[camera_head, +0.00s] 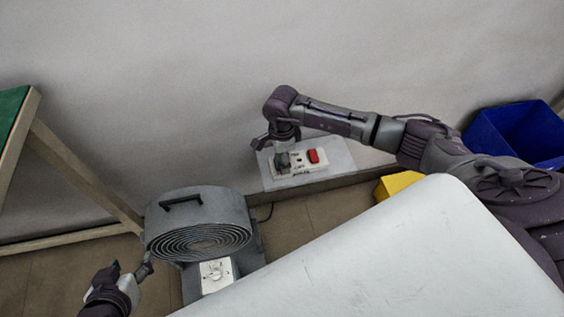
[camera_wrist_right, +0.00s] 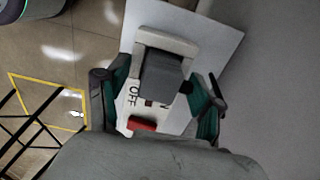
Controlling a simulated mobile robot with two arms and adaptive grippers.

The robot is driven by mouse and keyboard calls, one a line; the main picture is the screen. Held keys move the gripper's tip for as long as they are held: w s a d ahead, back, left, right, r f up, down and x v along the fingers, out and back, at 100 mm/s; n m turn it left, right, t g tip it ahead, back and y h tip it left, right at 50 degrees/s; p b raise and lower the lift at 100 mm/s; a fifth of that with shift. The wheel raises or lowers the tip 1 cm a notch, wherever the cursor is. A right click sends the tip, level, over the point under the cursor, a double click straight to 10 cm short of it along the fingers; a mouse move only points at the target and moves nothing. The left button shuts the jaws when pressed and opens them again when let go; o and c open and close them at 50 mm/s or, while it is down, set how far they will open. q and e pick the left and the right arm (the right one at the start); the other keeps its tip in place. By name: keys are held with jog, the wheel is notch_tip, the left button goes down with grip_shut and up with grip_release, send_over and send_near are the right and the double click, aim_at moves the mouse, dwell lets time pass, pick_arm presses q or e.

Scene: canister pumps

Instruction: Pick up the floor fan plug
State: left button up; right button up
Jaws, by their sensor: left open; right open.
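The floor fan plug is a dark grey block (camera_wrist_right: 164,78) seated at the white socket box (camera_head: 300,170), which has a red switch and an OFF label. In the head view the plug (camera_head: 283,161) is partly hidden under my right gripper (camera_head: 279,141). In the right wrist view my right gripper (camera_wrist_right: 156,88) is open, with one finger on each side of the plug and gaps visible between. The grey floor fan (camera_head: 200,225) stands on the floor at lower left. My left gripper (camera_head: 132,274) is open and empty, just left of the fan.
The socket box sits on a pale plate (camera_head: 340,157) on a low ledge by the wall. A white surface (camera_head: 400,255) fills the front right. A blue bin (camera_head: 515,135) and a yellow box (camera_head: 395,184) stand at right. A wooden frame (camera_head: 85,170) leans at left.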

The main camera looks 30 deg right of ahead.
jog(key=c, duration=1.2)
jog(key=shift+r, duration=0.1)
jog(key=shift+c, duration=0.2)
